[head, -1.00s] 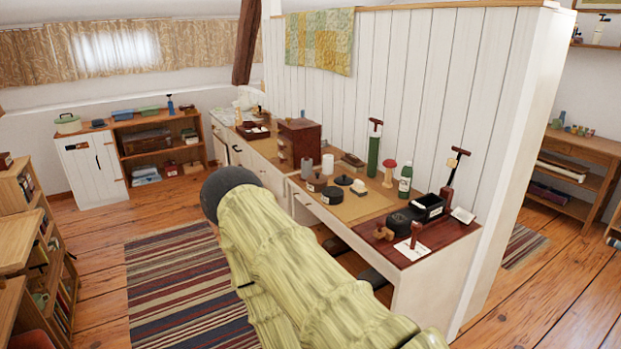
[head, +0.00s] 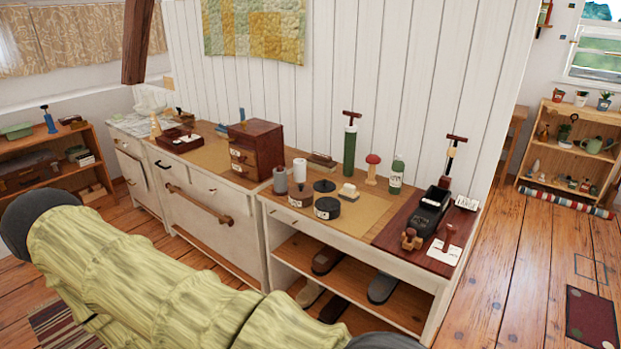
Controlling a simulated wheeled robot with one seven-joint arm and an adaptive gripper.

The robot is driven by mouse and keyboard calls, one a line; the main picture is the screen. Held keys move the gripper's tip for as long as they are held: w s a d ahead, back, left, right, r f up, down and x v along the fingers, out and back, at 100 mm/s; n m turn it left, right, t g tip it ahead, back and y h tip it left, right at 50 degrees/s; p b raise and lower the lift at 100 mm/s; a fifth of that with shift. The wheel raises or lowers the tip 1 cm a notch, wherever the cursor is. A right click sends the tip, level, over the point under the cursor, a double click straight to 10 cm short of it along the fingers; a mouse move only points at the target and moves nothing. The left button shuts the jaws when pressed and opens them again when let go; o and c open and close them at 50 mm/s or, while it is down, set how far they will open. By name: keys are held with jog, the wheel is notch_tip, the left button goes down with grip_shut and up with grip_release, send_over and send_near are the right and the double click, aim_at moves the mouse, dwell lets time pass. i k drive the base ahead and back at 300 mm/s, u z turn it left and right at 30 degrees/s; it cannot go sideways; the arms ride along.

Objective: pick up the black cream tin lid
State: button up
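Two dark round tins with pale labels stand near the front edge of the bench top, the left tin (head: 300,200) and the right tin (head: 327,208). A flat black round piece (head: 324,186), which looks like the black cream tin lid, lies just behind the right tin. It is small here, and I cannot tell whether it lies on the wood or on something else. My arm in its yellow-green sleeve crosses the lower left, well in front of the bench. My gripper is out of view.
The bench top also holds a small drawer chest (head: 255,150), a green cylinder with a handle (head: 350,150), a red-topped stand (head: 372,170), a green bottle (head: 396,176) and a black box (head: 431,208). Slippers lie on the shelf below. Floor at right is mostly open.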

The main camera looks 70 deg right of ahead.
aim_at(324, 185)
jog(key=z, duration=0.6)
jog(key=i, duration=0.95)
jog(key=z, duration=1)
